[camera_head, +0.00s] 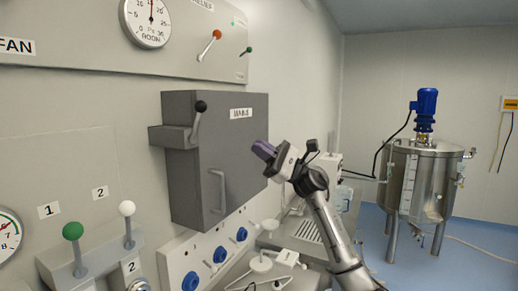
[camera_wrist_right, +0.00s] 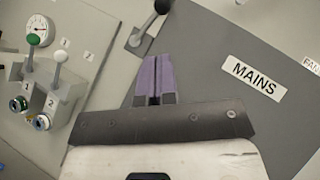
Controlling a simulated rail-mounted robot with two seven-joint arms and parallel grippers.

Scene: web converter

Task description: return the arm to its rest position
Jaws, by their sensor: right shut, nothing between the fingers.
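My right arm (camera_head: 330,222) comes in from the lower right and reaches up beside the grey mains box (camera_head: 240,158). My right gripper (camera_head: 262,150) has purple fingers and is shut and empty, in front of the box's right edge in the head view. In the right wrist view the shut fingers (camera_wrist_right: 155,72) point toward the grey box face, left of the MAINS label (camera_wrist_right: 254,77). I cannot tell the gap to the box, and no contact shows. My left gripper is not in view.
A black-knobbed lever (camera_head: 200,110) and a door handle (camera_head: 219,190) stick out from the box. Green- and white-knobbed levers (camera_head: 73,232) stand at lower left. Blue knobs (camera_head: 220,254) sit below the box. A steel tank (camera_head: 432,180) stands at right, with open floor around it.

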